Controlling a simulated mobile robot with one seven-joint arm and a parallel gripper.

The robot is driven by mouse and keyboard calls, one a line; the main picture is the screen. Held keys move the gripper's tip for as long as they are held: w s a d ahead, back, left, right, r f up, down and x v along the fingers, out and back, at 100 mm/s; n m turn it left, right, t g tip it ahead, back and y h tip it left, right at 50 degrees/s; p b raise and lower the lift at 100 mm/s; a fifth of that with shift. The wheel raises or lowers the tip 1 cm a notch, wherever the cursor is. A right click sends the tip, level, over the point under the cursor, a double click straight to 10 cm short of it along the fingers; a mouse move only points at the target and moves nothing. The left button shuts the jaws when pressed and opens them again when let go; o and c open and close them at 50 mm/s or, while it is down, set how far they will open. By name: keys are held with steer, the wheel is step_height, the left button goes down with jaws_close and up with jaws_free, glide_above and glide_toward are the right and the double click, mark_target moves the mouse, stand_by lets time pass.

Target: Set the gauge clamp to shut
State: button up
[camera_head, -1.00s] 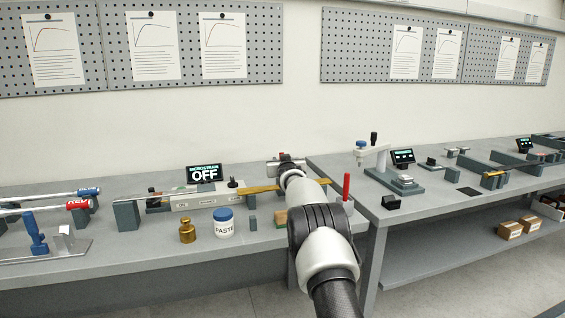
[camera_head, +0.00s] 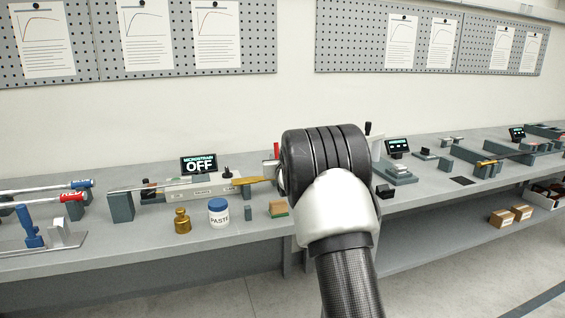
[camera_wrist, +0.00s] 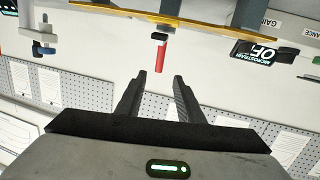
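A red handle (camera_wrist: 161,57) with a dark cap-like piece at its base shows in the wrist view, which is upside down; it stands roughly upright near the brass-coloured strip (camera_wrist: 190,22). I take it for the gauge clamp's lever, but cannot tell the clamp's state. My gripper (camera_wrist: 161,77) is open and empty, its fingertips pointing at the handle and apart from it. In the head view a red piece (camera_head: 277,150) peeks out left of my arm, which hides most of the clamp area. The strip (camera_head: 252,181) runs behind my arm.
A display reading MICROSTRAIN OFF (camera_head: 198,164) stands behind the pale instrument box (camera_head: 196,191). More apparatus (camera_head: 394,171) stands to the right.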

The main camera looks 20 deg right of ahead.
steer(key=shift+v, duration=2.5)
steer(key=shift+c, duration=0.3)
